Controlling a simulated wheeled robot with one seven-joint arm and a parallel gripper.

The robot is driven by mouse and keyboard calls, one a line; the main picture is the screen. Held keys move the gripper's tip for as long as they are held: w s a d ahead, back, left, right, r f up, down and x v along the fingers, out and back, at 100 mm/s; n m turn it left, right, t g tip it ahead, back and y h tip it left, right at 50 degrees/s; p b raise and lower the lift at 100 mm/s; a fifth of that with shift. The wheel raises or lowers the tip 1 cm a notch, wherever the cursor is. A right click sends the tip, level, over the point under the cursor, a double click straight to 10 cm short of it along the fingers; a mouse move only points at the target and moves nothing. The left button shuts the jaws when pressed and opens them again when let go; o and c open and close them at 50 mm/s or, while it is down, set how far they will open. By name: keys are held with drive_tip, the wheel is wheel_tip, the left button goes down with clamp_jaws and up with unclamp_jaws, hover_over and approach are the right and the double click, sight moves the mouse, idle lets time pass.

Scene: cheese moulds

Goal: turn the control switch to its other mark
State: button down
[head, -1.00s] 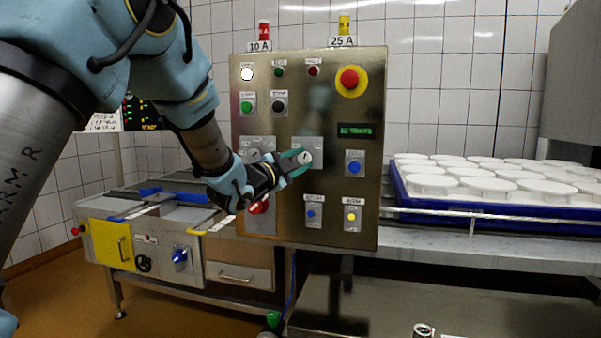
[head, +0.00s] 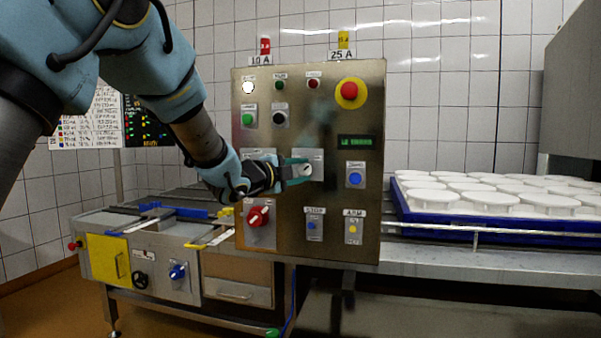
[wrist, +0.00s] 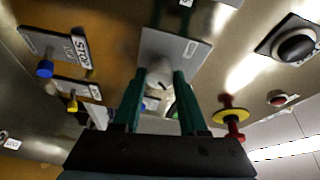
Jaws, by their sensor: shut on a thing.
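The control switch (wrist: 159,76) is a pale knob on a grey plate on the steel control panel. In the head view the switch (head: 308,168) sits mid-panel, at the tip of my gripper (head: 296,170). In the wrist view the two green fingers of my gripper (wrist: 159,92) stand on either side of the knob, shut on it.
A red rotary switch (head: 258,216) is below left of my gripper. A blue button (head: 355,179) lies to the right, and a red emergency stop (head: 350,92) above right. A blue tray (head: 480,228) of white moulds stands right of the panel. A conveyor bench (head: 150,260) is at left.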

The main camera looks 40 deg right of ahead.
drive_tip(key=shift+s, duration=0.1)
drive_tip(key=shift+c, duration=2.3)
unclamp_jaws()
drive_tip(key=shift+a, duration=0.1)
drive_tip(key=s+a+b, duration=0.1)
drive_tip(key=s+a, duration=0.1)
drive_tip(key=a, duration=0.8)
drive_tip(key=shift+a+b, duration=0.2)
drive_tip(key=shift+b, duration=0.1)
drive_tip(key=shift+w, duration=0.15)
